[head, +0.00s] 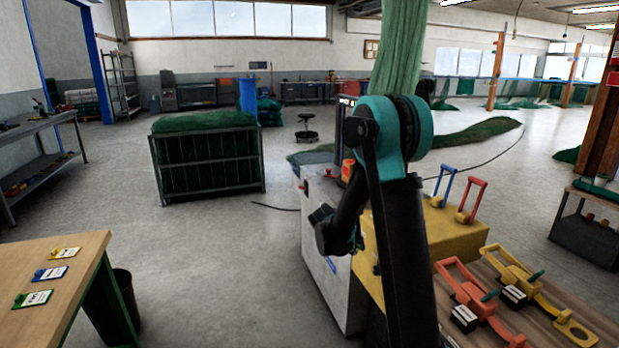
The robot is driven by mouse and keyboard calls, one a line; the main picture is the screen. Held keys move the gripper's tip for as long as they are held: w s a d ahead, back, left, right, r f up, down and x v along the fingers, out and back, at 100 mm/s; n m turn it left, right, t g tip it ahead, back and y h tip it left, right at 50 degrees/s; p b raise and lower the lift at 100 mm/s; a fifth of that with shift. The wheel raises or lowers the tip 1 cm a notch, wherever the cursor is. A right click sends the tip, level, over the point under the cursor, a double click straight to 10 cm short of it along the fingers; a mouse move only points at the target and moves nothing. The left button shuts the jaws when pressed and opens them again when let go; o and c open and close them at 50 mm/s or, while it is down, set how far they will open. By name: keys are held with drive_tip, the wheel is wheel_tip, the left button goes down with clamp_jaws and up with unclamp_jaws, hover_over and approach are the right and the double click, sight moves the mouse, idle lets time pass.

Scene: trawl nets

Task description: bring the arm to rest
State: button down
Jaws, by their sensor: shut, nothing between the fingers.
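My arm rises from the bottom of the head view and folds over at a teal elbow joint. Its forearm hangs down to the left, in front of the white cabinet. My gripper (321,215) is the small dark part at the arm's end, left of the wrist. It is shut, and I see nothing held in it. Its fingertips are small and dark against the cabinet, so their exact outline is hard to tell.
A white and yellow cabinet (327,275) stands close behind my arm. Red and yellow tools (475,300) lie on the wooden bench at the lower right. A wooden table (85,265) with tagged cards stands at left. Open floor lies between.

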drive_tip(key=s+d+r+m+g+y, duration=0.1)
drive_tip(key=s+d+r+m, duration=0.1)
drive_tip(key=s, duration=0.6)
drive_tip(key=s+d+r+m+y, duration=0.2)
drive_tip(key=s, duration=0.7)
drive_tip(key=s+a+f+m+y, duration=0.1)
drive_tip(key=s+m, duration=0.3)
drive_tip(key=s, duration=1.1)
drive_tip(key=shift+s+a+f+y, duration=0.4)
drive_tip(key=shift+a+y, duration=0.2)
drive_tip(key=shift+y, duration=0.3)
